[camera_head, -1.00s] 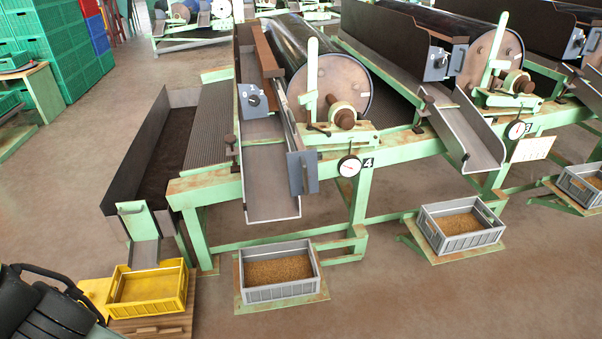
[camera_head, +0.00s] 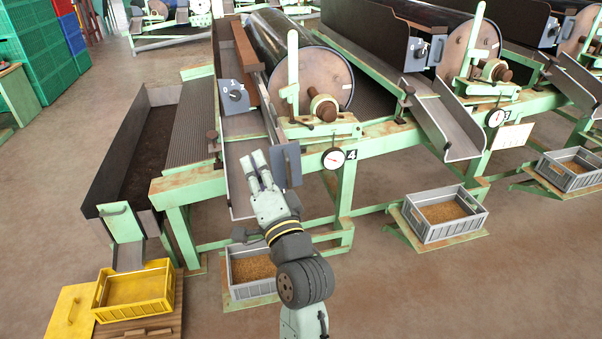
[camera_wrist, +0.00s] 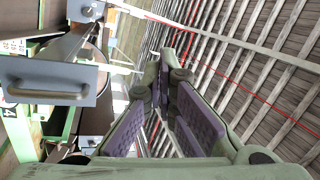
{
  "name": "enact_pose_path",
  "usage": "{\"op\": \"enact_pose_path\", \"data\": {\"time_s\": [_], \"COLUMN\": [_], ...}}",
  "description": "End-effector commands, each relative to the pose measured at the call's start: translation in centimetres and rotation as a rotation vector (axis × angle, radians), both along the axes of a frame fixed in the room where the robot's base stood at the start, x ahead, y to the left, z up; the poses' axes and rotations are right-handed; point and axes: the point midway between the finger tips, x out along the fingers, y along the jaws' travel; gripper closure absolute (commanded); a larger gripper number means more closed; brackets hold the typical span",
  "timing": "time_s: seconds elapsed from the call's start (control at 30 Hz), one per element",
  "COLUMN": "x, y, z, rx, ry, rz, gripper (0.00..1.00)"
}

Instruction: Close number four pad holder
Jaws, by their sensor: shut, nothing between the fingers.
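The number four machine (camera_head: 352,154) has its "4" label beside a round dial (camera_head: 334,159). A long narrow holder (camera_head: 266,103) runs along its drum (camera_head: 327,79) and sticks out over the front, ending in a blue-grey plate (camera_head: 287,164). The plate with its handle shows close at the left of the wrist view (camera_wrist: 50,82). My gripper (camera_head: 257,160) is in front of the machine, just left of the plate in the head view, with no contact visible. Its fingers (camera_wrist: 167,57) are together, empty, and point upward. My arm hides part of the chute beneath.
A grey crate (camera_head: 232,272) of grain sits low, partly behind my arm. A yellow crate (camera_head: 134,289) stands at lower left. The number three machine's chute (camera_head: 447,125) and another grey crate (camera_head: 444,232) are at the right. Open floor lies at lower right.

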Motion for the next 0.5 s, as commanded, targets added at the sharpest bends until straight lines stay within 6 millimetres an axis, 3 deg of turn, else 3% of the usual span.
{"op": "enact_pose_path", "data": {"time_s": [0.03, 0.1, 0.2, 0.37, 0.5], "x": [0.2, -0.2, -1.0, -1.3, 0.4], "y": [-3.8, -7.4, -10.7, -12.2, -11.8], "z": [-3.2, -6.5, -9.5, -11.0, -10.8], "rx": [0.057, 0.138, 0.225, 0.277, 0.278], "ry": [0.105, 0.218, 0.321, 0.377, 0.376], "rz": [-0.039, -0.07, -0.103, -0.119, -0.116], "gripper": [1.0, 1.0, 1.0, 1.0, 1.0]}}
